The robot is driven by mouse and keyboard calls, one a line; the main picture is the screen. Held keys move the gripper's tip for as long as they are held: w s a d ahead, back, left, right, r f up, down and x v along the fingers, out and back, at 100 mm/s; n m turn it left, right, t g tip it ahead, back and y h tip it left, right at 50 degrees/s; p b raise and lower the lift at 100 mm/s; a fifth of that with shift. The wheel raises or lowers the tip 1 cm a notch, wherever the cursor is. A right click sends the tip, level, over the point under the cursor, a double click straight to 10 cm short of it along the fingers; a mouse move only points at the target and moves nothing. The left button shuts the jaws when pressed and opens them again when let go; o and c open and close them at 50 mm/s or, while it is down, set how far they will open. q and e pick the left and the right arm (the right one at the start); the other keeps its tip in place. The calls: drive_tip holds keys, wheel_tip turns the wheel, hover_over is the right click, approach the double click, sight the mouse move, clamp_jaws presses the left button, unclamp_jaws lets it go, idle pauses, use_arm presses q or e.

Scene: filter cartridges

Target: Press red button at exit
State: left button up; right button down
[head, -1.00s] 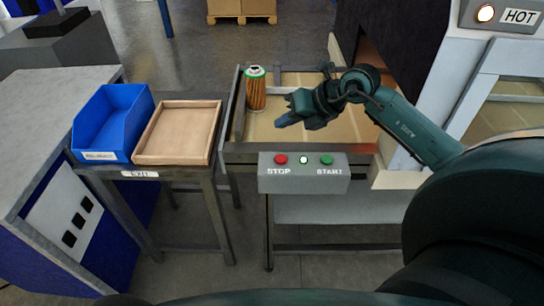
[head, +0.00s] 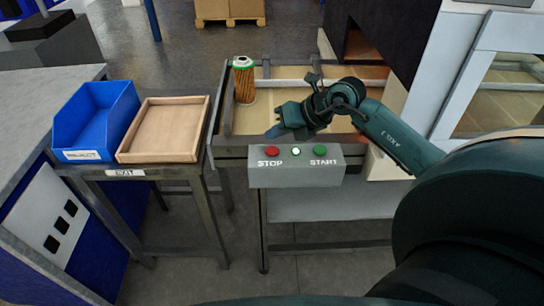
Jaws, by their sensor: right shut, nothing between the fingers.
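The red button (head: 272,151) is on the left of a grey control box (head: 297,175), above the word STOP. The box is fixed to the front of the conveyor's exit end. A lit white lamp (head: 296,151) and a green START button (head: 320,150) sit to its right. My right gripper (head: 274,132) is shut and empty, pointing left, just above and behind the red button in the picture. A gap to the button shows, but its depth is hard to tell. My left gripper is not in view.
An orange pleated filter cartridge (head: 243,82) with a green top stands on the conveyor (head: 266,103), behind my gripper. Left of it, a wooden tray (head: 206,128) and a blue REJECT bin (head: 62,134) stand on the EXIT table (head: 180,171). Floor shows between table and conveyor.

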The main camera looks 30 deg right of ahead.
sight(272, 151)
wheel_tip(272, 151, down, 2)
drive_tip(key=shift+b, duration=0.5)
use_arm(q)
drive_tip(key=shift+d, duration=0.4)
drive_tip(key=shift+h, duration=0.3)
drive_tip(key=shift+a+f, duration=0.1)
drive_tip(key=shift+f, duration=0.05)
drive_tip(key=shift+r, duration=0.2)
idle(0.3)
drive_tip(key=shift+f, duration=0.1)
use_arm(e)
drive_tip(key=shift+f, duration=0.1)
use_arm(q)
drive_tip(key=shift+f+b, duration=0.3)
use_arm(e)
drive_tip(key=shift+f, duration=0.35)
